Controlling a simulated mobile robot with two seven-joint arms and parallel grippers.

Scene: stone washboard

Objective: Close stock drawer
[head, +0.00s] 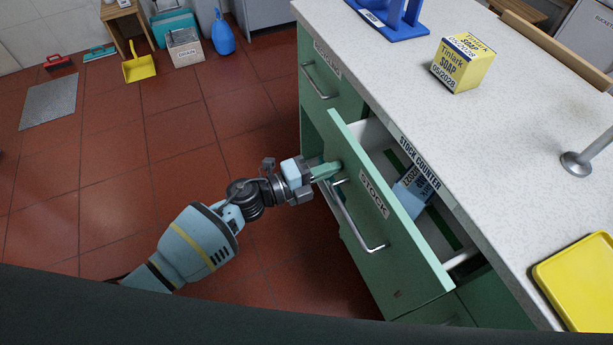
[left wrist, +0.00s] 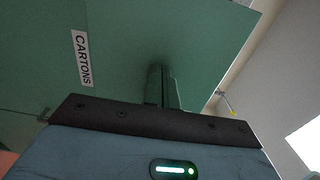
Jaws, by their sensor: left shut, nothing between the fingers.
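The green stock drawer (head: 355,178), labelled STOCK, stands pulled out from the counter, its inside showing. A blue item (head: 412,190) lies in it. Its metal bar handle (head: 358,222) runs along the front. My left gripper (head: 332,169) is shut and empty at the far end of the drawer front, close to the handle's upper end. I cannot tell whether it touches the front. In the left wrist view the shut fingers (left wrist: 162,87) point at green panelling with a CARTONS label (left wrist: 82,58). My right gripper is not in view.
The speckled counter top (head: 490,150) overhangs the drawer. It carries a yellow soap box (head: 462,63), a blue stand (head: 395,25), a yellow tray (head: 580,280) and a metal post foot (head: 577,163). Another handled green drawer (head: 330,85) is beyond. The red tiled floor at left is mostly clear.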

